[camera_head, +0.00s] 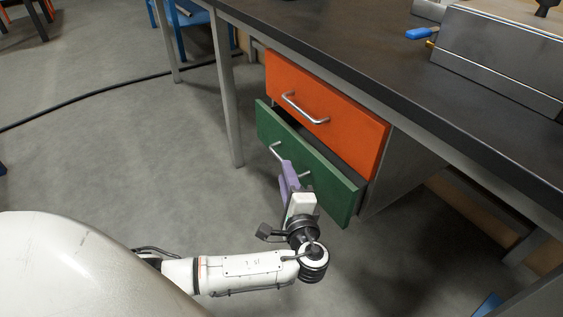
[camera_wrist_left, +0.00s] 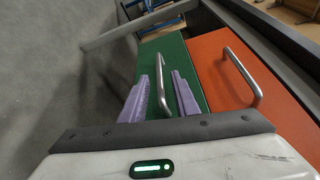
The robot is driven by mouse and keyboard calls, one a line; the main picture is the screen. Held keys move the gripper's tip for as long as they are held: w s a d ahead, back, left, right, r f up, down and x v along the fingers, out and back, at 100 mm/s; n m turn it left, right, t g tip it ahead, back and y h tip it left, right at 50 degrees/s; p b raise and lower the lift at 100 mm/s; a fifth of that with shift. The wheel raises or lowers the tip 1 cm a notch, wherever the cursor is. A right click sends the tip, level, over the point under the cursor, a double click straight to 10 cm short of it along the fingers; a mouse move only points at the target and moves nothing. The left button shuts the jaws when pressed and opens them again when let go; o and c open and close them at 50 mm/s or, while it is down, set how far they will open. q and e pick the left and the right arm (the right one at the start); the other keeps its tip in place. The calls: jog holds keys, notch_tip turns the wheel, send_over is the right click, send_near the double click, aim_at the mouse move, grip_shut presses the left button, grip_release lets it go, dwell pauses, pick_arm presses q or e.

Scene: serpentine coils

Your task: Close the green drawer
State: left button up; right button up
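The green drawer (camera_head: 316,165) is the lower one under the workbench and stands pulled out a little, its front ahead of the orange drawer above. Its silver bar handle (camera_head: 274,149) is partly hidden behind my left gripper (camera_head: 289,172). In the left wrist view the green drawer front (camera_wrist_left: 172,50) is close ahead. My left gripper (camera_wrist_left: 159,80) has its two purple fingers apart, and the green drawer's handle (camera_wrist_left: 158,74) shows between them with gaps on both sides. I cannot tell whether a finger touches the handle or the drawer. My right gripper is in neither view.
The orange drawer (camera_head: 330,112) looks shut; its handle (camera_wrist_left: 243,78) is beside my left gripper in the wrist view. The dark workbench top (camera_head: 370,45) overhangs the drawers. A metal table leg (camera_head: 224,95) stands left of them. Grey floor (camera_head: 130,150) is open at left.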

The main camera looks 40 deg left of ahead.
aim_at(281, 159)
pick_arm(q)
jog(key=b+x, duration=0.1)
jog(key=x, duration=0.6)
jog(key=shift+a+f+b, duration=0.1)
jog(key=shift+b, duration=0.2)
grip_shut()
